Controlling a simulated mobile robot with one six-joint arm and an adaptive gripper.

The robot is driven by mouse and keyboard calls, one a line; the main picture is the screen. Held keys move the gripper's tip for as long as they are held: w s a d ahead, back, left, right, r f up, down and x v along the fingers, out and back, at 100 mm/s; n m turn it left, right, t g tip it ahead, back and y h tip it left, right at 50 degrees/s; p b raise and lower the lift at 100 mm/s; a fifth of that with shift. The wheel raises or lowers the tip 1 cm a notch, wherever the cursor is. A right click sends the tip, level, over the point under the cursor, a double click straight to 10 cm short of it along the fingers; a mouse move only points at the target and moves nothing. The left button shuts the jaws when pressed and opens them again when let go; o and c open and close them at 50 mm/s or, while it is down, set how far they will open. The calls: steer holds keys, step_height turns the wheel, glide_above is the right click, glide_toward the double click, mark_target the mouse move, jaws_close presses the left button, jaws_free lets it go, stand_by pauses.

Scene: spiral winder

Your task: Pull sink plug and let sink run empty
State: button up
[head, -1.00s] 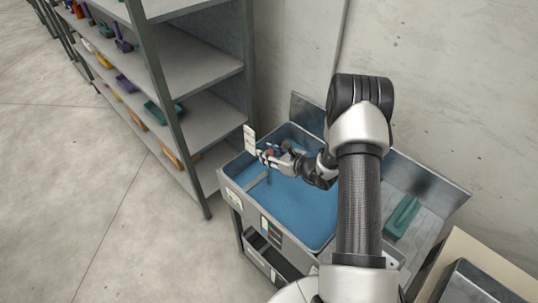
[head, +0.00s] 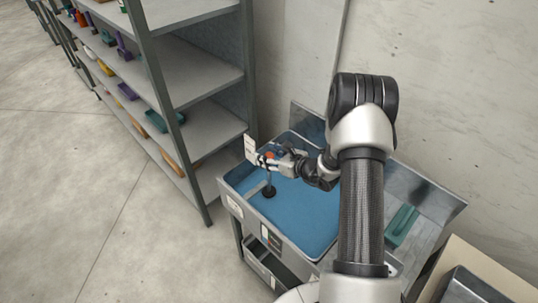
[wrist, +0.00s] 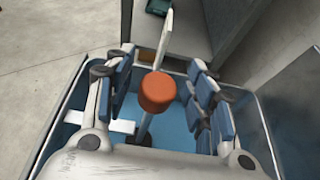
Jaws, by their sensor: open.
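The sink (head: 325,255) is a metal basin that looks blue inside. A plug with an orange knob (head: 270,155), a thin upright stem and a dark round foot (head: 269,191) stands in its left part. I cannot tell if the foot sits in the drain or above it. My gripper (head: 267,160) is over the left part of the sink, at the knob. In the wrist view my gripper (wrist: 160,100) is open, with the orange knob (wrist: 158,90) between its blue-padded fingers and gaps on both sides. The water level is hard to tell.
A pale upright plate (head: 251,148) stands at the sink's left rim, close to the fingers. A grey shelf unit (head: 195,75) stands to the left. A green tray (head: 403,222) lies on the right drainboard. A wall is behind.

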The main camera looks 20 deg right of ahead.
steer(key=shift+s, duration=0.1)
steer(key=v, duration=1.2)
